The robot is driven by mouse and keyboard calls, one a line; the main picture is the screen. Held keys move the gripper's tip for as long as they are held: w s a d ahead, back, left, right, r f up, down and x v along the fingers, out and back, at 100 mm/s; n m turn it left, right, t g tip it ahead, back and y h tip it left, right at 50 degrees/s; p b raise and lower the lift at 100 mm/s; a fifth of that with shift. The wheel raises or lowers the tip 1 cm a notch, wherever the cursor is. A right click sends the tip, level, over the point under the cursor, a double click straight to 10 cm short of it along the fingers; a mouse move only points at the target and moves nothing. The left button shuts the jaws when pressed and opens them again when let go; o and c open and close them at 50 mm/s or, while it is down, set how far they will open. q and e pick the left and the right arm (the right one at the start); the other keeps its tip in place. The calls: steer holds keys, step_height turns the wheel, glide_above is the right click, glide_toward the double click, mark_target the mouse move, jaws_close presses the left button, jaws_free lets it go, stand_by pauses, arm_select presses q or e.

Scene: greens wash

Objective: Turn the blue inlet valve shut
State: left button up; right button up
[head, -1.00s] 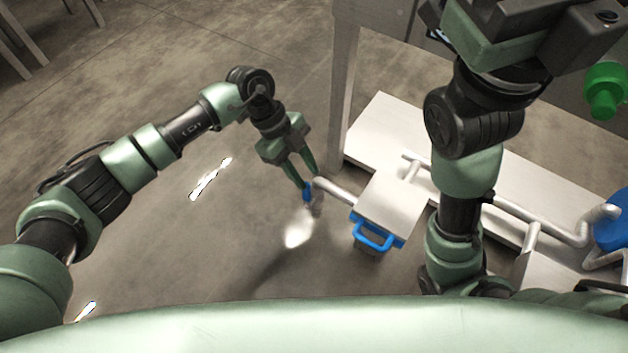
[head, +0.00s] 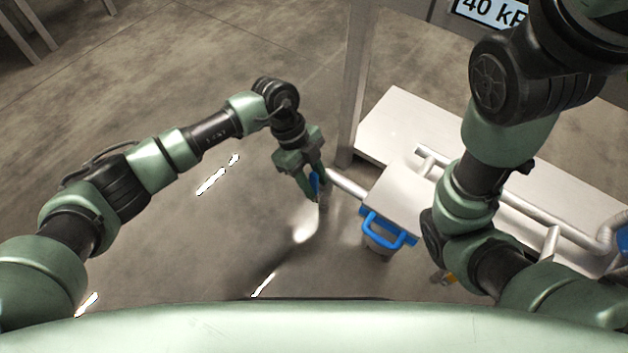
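A small blue piece (head: 315,183), which looks like a valve handle, sits at the left end of a pale pipe (head: 346,184). My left gripper (head: 314,192) points down at it with its fingers beside the blue piece. The fingers partly hide it, and I cannot tell whether they grip it. Another blue part (head: 623,241) shows at the right edge by the pipes, cut off by the frame.
A white box (head: 405,192) with a blue handle (head: 388,228) stands right of the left gripper. A long white bench (head: 385,125) with pipes runs behind it. A grey post (head: 353,80) rises close behind the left gripper. Open floor (head: 200,240) lies to the left.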

arm_select(q)
jaws_close()
stand_by(1.2)
